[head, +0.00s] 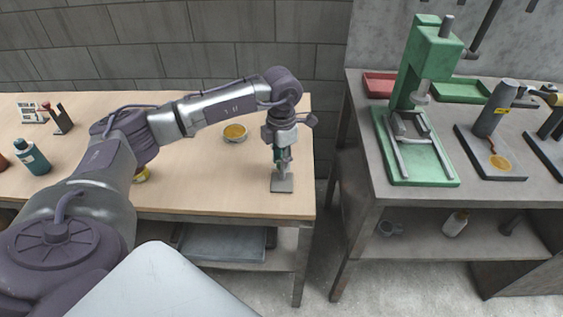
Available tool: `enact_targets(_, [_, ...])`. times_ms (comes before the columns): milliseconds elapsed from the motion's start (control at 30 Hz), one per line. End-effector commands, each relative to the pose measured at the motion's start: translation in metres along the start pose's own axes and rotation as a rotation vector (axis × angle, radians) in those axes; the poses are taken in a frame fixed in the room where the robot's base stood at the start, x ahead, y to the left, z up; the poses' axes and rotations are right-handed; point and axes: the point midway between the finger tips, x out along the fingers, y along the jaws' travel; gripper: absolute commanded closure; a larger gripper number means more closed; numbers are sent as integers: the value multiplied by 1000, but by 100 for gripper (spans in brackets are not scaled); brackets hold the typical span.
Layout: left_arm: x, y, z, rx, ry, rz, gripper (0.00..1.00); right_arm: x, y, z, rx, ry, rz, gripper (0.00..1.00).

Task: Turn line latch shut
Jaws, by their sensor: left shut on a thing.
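The line latch is a small fixture with a flat grey base plate (282,185) near the front right corner of the wooden table. My left gripper (283,160) points down right over this plate and is shut on the latch. A bit of teal shows beside the fingers. The gripper covers most of the latch, so I cannot tell how far its handle is turned. My right gripper is not in view.
The wooden table (210,182) holds a yellow-filled bowl (235,132) and a teal bottle (32,157). A grey bench (362,120) at right carries a green press (412,140) and a grey cylinder (494,108) on a plate. A gap separates table and bench.

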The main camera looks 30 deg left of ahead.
Motion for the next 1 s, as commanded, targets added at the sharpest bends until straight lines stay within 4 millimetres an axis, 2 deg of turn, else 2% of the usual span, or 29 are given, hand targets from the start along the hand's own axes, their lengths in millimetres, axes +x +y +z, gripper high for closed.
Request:
enact_targets(300, [-1, 1, 1, 113, -3, 2, 100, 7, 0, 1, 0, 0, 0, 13])
enact_targets(833, [-2, 1, 1, 135, -4, 2, 100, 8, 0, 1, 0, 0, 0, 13])
enact_targets(867, [-2, 1, 1, 135, -4, 2, 66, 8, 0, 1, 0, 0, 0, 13])
enact_targets(1000, [-1, 1, 1, 134, -3, 2, 45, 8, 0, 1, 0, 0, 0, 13])
